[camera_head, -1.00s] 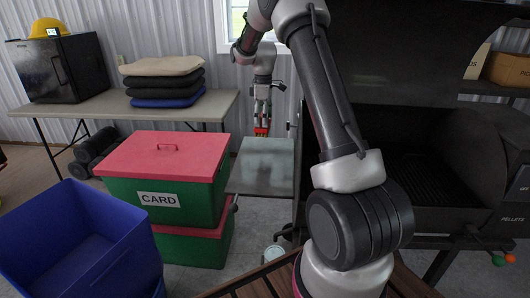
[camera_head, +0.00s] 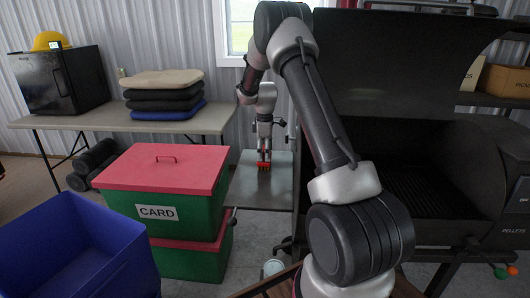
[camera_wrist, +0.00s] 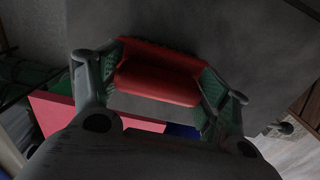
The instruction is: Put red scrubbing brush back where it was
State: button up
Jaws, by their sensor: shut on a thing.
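The red scrubbing brush (camera_head: 264,166) is at the grey side shelf of the grill (camera_head: 262,190), near its back part. My gripper (camera_head: 264,155) points down over the shelf and is shut on the brush. In the wrist view the red brush (camera_wrist: 158,76) lies between the two green-padded fingers (camera_wrist: 160,82), with the grey shelf surface (camera_wrist: 230,40) behind it. I cannot tell whether the brush touches the shelf.
The black grill (camera_head: 420,180) stands right of the shelf. A green box with a red lid (camera_head: 165,168), marked CARD, is at the left, behind a blue bin (camera_head: 75,245). A table (camera_head: 95,115) with folded cushions (camera_head: 163,95) stands at the back.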

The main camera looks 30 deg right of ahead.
jog(key=shift+f, duration=0.1)
jog(key=o, duration=1.1)
jog(key=shift+c, duration=0.2)
notch_tip(320, 180, up, 12)
jog(key=s+a+r+m+t, duration=0.1)
jog(key=s+a+r+m, duration=0.25)
jog(key=s+r, duration=0.65)
jog(key=s+a+r+m+t, duration=0.1)
jog(key=s+a+r+m, duration=0.25)
jog(key=s, duration=0.75)
jog(key=s+a+r+m+t, duration=0.15)
jog(key=s+r, duration=0.25)
jog(key=s, duration=0.7)
jog(key=s+a+f+m, duration=0.1)
jog(key=s+f, duration=0.3)
jog(key=s, duration=0.4)
jog(key=shift+s+a+m+t, duration=0.25)
jog(key=shift+a+m+t, duration=0.1)
jog(key=shift+m, duration=0.5)
